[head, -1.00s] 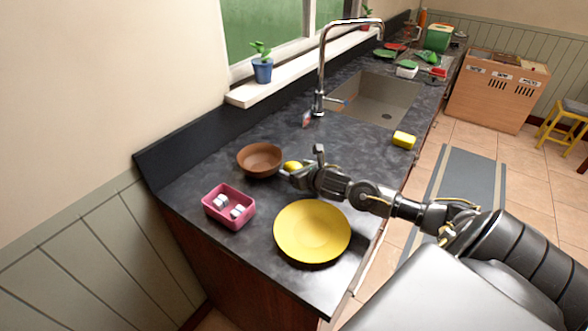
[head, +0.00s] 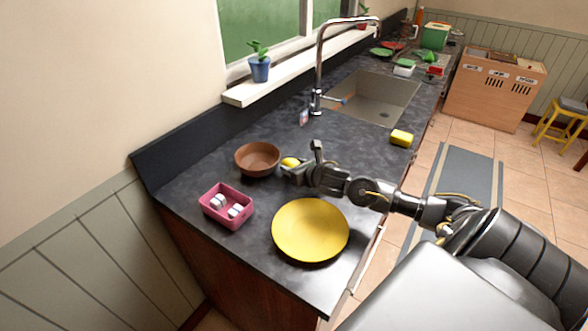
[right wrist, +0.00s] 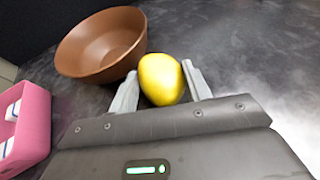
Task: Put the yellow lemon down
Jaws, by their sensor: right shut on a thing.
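The yellow lemon (head: 290,162) is at my right gripper (head: 286,169), just right of the brown bowl (head: 258,157) on the dark counter. In the right wrist view the lemon (right wrist: 161,78) sits between the two grey fingers of my right gripper (right wrist: 161,84), which is shut on it. The brown bowl (right wrist: 102,46) is beside the lemon there, on its left. The lemon is outside the bowl, low over or on the counter; I cannot tell whether it touches the surface. My left gripper is not in view.
A yellow plate (head: 310,230) lies near the counter's front edge. A pink box (head: 227,206) with white items stands left of it. The sink (head: 376,97), faucet (head: 320,70) and a yellow sponge (head: 401,138) are farther back. The dark counter (head: 215,165) has bare room around the bowl.

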